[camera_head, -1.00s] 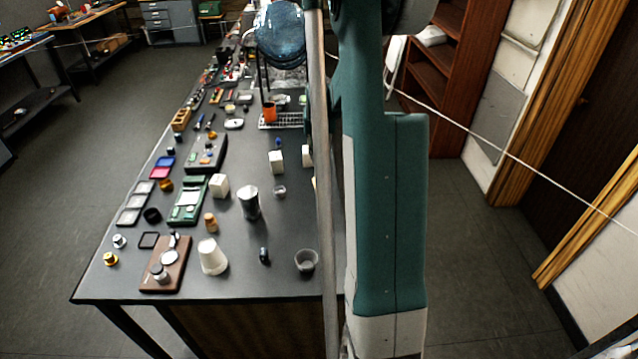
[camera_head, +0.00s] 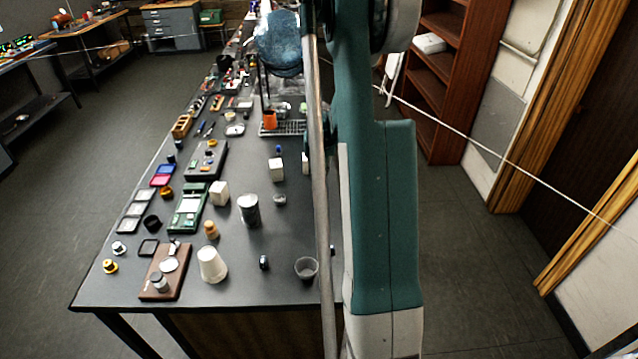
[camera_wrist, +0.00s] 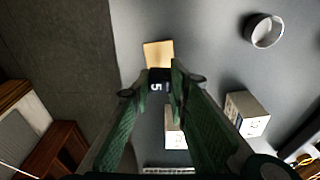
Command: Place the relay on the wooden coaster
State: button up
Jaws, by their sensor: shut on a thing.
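In the wrist view my gripper (camera_wrist: 160,85) has its green fingers closed on a small black relay (camera_wrist: 158,80) with a pale "5" marking. The tan wooden coaster (camera_wrist: 158,52) lies on the dark table just beyond the relay, and the relay and fingers cover its near edge. I cannot tell the height of the relay above the table. In the head view my arm hides the gripper, the relay and the coaster.
White blocks (camera_wrist: 247,113) stand close to the fingers in the wrist view. A small round dish (camera_wrist: 264,31) sits at upper right. The table edge drops to the floor on the left. The head view shows a crowded table (camera_head: 240,290) with a white cup (camera_head: 212,264).

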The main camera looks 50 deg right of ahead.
aim_at(319, 182)
jog(key=shift+f, duration=1.85)
jog(key=shift+f, duration=0.15)
jog(key=o, duration=0.8)
jog(key=shift+s+a+r, duration=0.2)
jog(key=shift+r, duration=1.85)
jog(key=shift+s+a+r, duration=0.25)
jog(key=shift+r, duration=1.75)
jog(key=shift+s+a+r, duration=0.2)
jog(key=shift+r, duration=1.85)
